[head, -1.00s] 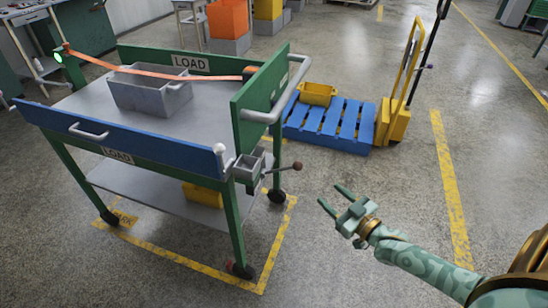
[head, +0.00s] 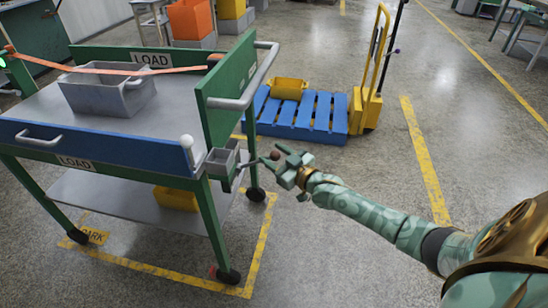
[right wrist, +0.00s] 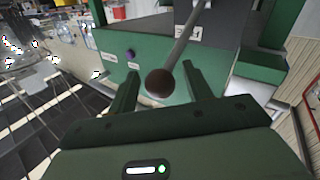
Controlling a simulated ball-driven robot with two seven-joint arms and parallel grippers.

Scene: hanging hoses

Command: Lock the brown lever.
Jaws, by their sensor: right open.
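The brown lever is a grey rod with a round brown knob (head: 275,155), sticking out to the right from the near right corner of the green cart (head: 215,205). My right gripper (head: 271,154) is at the knob in the head view. The right wrist view shows the brown knob (right wrist: 160,84) between the two open fingers (right wrist: 163,88), with its rod running up and slightly right. Whether a finger touches it I cannot tell. My left gripper is out of view.
A grey box (head: 232,157) is fixed at the cart corner beside a white-knobbed post (head: 187,142). The cart has a push handle (head: 245,100) and a grey bin (head: 108,95) on top. A blue pallet (head: 300,115) stands behind.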

